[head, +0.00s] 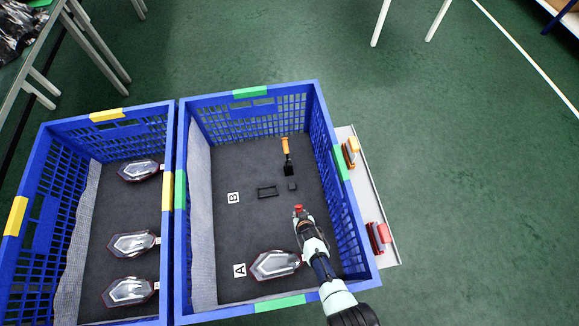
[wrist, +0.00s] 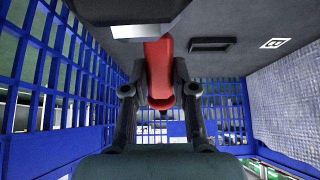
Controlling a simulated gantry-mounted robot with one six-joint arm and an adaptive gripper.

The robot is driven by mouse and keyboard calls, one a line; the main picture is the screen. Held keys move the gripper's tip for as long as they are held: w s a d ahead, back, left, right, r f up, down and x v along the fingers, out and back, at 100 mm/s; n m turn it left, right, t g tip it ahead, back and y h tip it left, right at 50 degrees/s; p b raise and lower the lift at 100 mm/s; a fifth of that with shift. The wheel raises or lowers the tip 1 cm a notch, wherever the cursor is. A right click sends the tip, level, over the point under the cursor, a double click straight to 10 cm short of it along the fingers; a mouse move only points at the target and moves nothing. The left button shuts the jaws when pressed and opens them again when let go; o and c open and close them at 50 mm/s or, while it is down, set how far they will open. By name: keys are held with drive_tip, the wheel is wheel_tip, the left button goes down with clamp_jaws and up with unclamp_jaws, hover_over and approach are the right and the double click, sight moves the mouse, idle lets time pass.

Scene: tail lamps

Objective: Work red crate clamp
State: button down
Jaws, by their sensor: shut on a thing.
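The red crate clamp shows as a red handle (wrist: 159,72) between my gripper's two dark fingers in the wrist view. My gripper (wrist: 160,90) is shut on it. In the head view the red part (head: 298,208) shows at the tip of my gripper (head: 301,216), over the dark floor of the right blue crate (head: 178,245). A dark block with a pale edge (wrist: 140,31) lies at the red handle's far end in the wrist view; I cannot tell whether it belongs to the clamp. A yellow-handled clamp (head: 286,147) with a black base stands farther back in the crate.
A tail lamp (head: 272,265) lies beside label A. The left crate (head: 40,215) holds several lamps. A pale shelf (head: 365,190) outside the right wall holds red and yellow pieces.

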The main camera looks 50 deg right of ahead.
drive_tip(key=shift+r, duration=0.25)
drive_tip(key=c, duration=0.9)
unclamp_jaws()
drive_tip(key=shift+s+a, duration=0.1)
drive_tip(key=v, duration=1.2)
drive_tip(key=shift+s+a+f, duration=0.1)
drive_tip(key=shift+f, duration=0.05)
